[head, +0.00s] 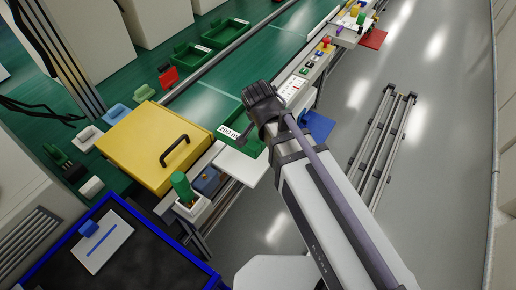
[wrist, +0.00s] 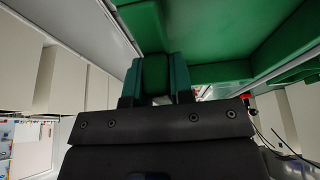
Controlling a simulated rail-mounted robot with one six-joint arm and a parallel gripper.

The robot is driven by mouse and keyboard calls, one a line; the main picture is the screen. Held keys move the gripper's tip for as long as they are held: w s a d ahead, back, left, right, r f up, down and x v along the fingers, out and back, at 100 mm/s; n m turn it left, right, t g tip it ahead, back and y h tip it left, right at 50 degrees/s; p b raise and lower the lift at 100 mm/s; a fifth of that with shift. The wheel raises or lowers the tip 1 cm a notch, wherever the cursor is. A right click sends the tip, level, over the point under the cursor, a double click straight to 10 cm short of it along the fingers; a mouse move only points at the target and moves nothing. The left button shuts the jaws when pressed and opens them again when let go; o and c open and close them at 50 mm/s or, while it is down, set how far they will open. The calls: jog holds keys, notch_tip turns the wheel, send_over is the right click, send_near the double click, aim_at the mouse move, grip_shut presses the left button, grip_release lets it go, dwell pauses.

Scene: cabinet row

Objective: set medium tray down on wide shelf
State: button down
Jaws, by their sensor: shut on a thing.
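A green tray (head: 253,147) with a white label reading "200 m..." is at the middle of the head view, beneath the dark end of my arm. In the wrist view, my gripper (wrist: 156,72) is shut on a green handle block of the tray (wrist: 210,75), with one teal finger on each side. The tray fills the upper right of that view. In the head view my arm hides part of the tray and the fingertips. A flat white panel (head: 240,167) shows just below the tray; I cannot tell whether they touch. I cannot tell which surface is the wide shelf.
A yellow box (head: 135,135) with a black handle stands left of the tray. A green-topped block (head: 182,187) and a blue block (head: 207,181) are near it. Two green trays (head: 190,56) (head: 225,33) lie farther back. Grey floor is open at right, with metal rails (head: 380,140).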

aim_at(262, 140)
notch_tip(262, 140, down, 10)
jog(key=b, duration=0.9)
jog(key=shift+s+a, duration=0.1)
jog(key=shift+r, duration=0.3)
jog(key=shift+f, duration=0.2)
jog(key=c, duration=1)
grip_release()
jog(key=p+v, duration=1.2)
jog(key=shift+r, duration=0.35)
jog(key=shift+f, duration=0.2)
jog(key=shift+d, duration=0.3)
jog(key=s+d+n+g+y, duration=0.1)
jog(key=d+n+g, duration=0.1)
jog(key=d, duration=0.6)
jog(key=s+d+f+n+g+y, duration=0.1)
jog(key=d+n, duration=0.3)
jog(key=d, duration=0.4)
jog(key=shift+s+d+f+g, duration=0.15)
jog(key=shift+s+d+g, duration=0.25)
jog(key=shift+s, duration=0.05)
